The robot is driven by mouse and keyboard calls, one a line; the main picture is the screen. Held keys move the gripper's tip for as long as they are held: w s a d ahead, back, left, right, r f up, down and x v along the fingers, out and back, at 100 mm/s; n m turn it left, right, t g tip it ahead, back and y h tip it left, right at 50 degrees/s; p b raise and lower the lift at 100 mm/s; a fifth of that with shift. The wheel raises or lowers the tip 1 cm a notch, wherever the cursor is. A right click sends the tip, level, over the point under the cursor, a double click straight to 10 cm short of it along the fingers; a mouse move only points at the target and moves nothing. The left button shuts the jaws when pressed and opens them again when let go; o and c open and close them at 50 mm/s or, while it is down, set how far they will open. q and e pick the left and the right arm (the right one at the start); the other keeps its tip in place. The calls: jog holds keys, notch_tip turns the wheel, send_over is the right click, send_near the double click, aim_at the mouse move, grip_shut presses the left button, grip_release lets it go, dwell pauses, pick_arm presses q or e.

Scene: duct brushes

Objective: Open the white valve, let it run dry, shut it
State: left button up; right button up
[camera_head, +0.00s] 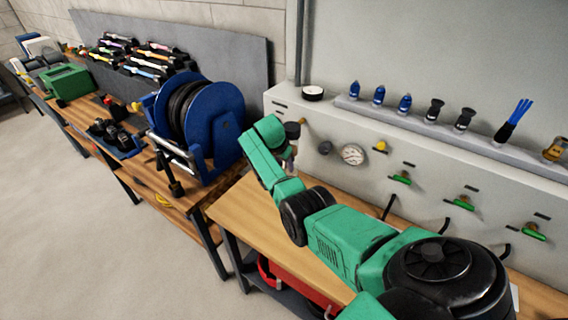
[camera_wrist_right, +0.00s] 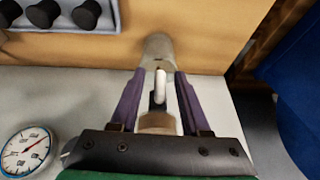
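The white valve shows in the right wrist view as a white lever (camera_wrist_right: 160,87) above a brass-coloured body (camera_wrist_right: 157,122). A pale metal cylinder (camera_wrist_right: 158,48) lies just beyond the lever. My right gripper (camera_wrist_right: 157,80) has its two purple fingers apart, one on each side of the lever, with gaps visible on both sides. In the head view, my right gripper (camera_head: 288,140) is at the left part of the pale panel (camera_head: 345,122), and the valve is hidden behind it. No flow of liquid can be made out. My left gripper is not in view.
A pressure gauge (camera_head: 353,154) and a yellow-handled valve (camera_head: 380,146) are right of the gripper. Several green-handled valves (camera_head: 463,202) continue along the panel. A blue reel (camera_head: 215,115) stands close on the left. Bottles and brushes stand on the ledge (camera_head: 480,137) above.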

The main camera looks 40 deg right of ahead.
jog(key=b+v, duration=0.3)
jog(key=v, duration=1.1)
jog(key=shift+r, duration=0.25)
jog(key=shift+a, duration=0.1)
